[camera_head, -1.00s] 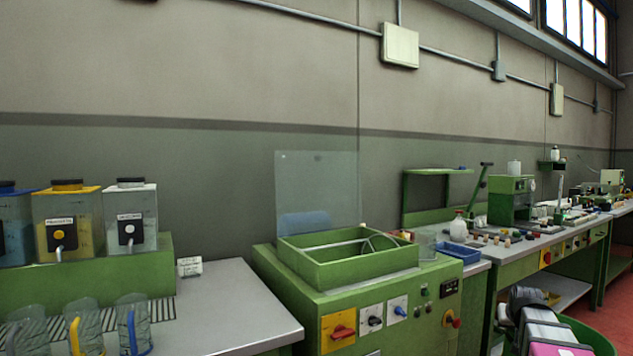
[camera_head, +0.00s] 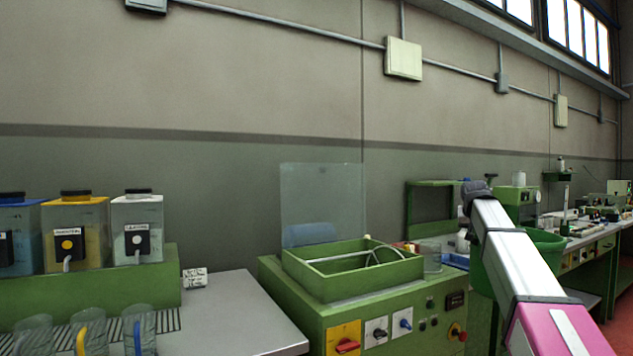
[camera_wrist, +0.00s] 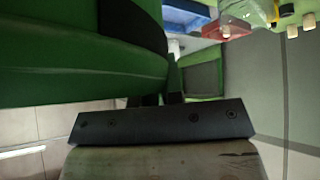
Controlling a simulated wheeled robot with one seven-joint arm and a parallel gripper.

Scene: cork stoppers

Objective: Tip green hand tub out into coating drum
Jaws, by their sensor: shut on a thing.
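The green hand tub (camera_head: 545,250) shows at the right of the head view, partly hidden behind my raised arm. In the wrist view the tub (camera_wrist: 80,75) fills the upper left, close to the camera. My gripper (camera_wrist: 162,101) is shut on the tub at its side; the fingertips are partly hidden by it. I cannot see what is inside the tub. The coating drum appears to be the open square green box (camera_head: 365,281) on the green machine, left of my arm, with a bent pipe inside. The tub is apart from it.
A clear upright panel (camera_head: 322,205) stands behind the green box. A clear jar (camera_head: 431,257) stands at its right. Left are dispensers (camera_head: 137,228) and clear jugs (camera_head: 138,328) on a grey bench. A long bench with small items runs off to the right.

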